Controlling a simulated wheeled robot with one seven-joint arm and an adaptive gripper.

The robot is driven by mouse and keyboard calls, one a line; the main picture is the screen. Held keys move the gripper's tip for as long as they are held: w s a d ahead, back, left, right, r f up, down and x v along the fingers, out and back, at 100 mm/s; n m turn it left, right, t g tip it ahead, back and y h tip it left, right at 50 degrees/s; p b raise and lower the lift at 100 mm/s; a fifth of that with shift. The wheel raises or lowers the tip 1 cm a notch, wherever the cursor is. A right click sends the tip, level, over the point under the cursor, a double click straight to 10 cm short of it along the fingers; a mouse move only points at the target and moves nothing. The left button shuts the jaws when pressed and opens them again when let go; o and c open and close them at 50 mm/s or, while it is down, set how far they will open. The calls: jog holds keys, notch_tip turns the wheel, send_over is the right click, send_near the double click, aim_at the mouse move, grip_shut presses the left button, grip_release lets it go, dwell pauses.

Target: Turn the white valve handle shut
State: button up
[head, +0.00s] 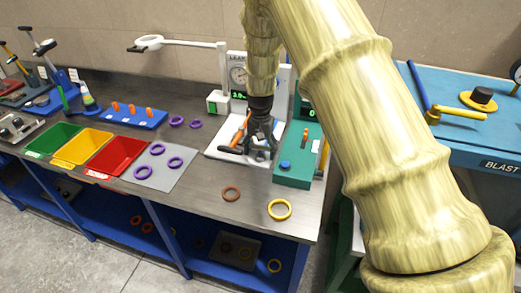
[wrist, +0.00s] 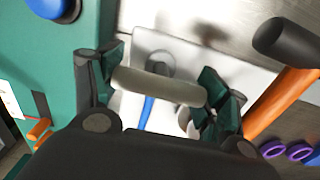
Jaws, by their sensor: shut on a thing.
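The white valve handle (wrist: 158,86) is a pale bar in the wrist view. It lies crosswise between the two dark green finger pads of my gripper (head: 262,148), which touch or nearly touch its ends and are shut on it. In the head view my gripper points down over the white base plate of the leak-test stand (head: 222,147), and its fingers hide most of the handle. Below the handle in the wrist view are a round grey fitting and a blue stem (wrist: 148,112). The handle's exact turn angle is hard to tell.
An orange lever with a black grip (wrist: 282,95) stands close beside my gripper. A green box with a blue button (head: 285,165) stands to the right.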

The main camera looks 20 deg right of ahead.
jog(key=shift+w+r, duration=0.1)
jog(key=shift+r, duration=0.1)
jog(key=o, duration=1)
jog(key=shift+o, duration=0.2)
jog(key=shift+a, duration=0.1)
jog(key=shift+s+r, duration=0.2)
jog(key=shift+r, duration=3.7)
